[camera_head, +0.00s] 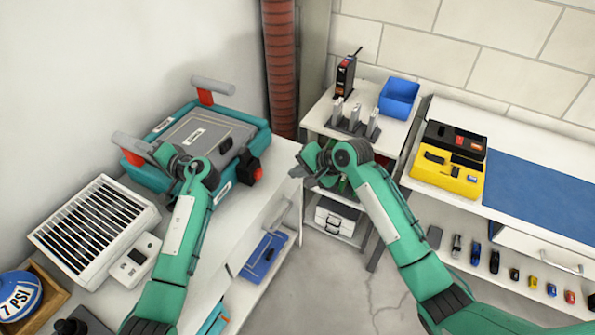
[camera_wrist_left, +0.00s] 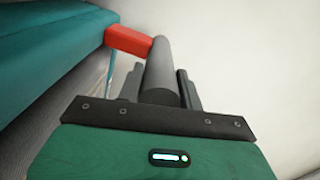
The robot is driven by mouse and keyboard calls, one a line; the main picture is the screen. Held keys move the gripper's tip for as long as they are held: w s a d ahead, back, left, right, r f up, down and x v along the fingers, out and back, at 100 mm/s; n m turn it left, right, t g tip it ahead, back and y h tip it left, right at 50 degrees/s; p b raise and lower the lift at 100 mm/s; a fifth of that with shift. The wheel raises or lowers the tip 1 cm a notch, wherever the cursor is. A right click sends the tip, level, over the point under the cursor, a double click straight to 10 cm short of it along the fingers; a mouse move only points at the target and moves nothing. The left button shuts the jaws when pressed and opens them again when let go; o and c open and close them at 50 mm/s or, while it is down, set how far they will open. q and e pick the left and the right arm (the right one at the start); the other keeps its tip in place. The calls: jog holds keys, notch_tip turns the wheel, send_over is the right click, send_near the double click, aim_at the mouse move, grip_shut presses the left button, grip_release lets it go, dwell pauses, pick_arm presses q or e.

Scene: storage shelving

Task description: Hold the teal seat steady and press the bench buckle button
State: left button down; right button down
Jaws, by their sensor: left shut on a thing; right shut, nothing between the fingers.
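The teal seat (camera_head: 170,121) with a grey pad lies on the white bench at the left. Grey bar handles on red brackets stick out at its far and near-left sides. A black buckle (camera_head: 246,170) with a red button (camera_head: 258,174) sits at its right front corner. My left gripper (camera_head: 163,154) is at the near-left grey handle (camera_head: 133,146). In the left wrist view the gripper (camera_wrist_left: 168,90) is shut on this grey handle (camera_wrist_left: 159,68), beside its red bracket (camera_wrist_left: 128,41). My right gripper (camera_head: 312,160) is shut and empty, to the right of the buckle and apart from it.
A white slatted heater (camera_head: 93,229) stands on the bench near the left. A small shelf (camera_head: 345,110) with a blue bin (camera_head: 399,97) stands behind my right gripper. A yellow case (camera_head: 447,172) lies on the right workbench. Bare bench top separates buckle and right gripper.

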pick_arm(q)
jog(key=shift+a, duration=0.15)
jog(key=c, duration=0.8)
grip_release()
jog(key=shift+a, duration=0.1)
jog(key=shift+c, duration=0.2)
jog(key=v, duration=1.2)
jog(key=shift+f, duration=0.1)
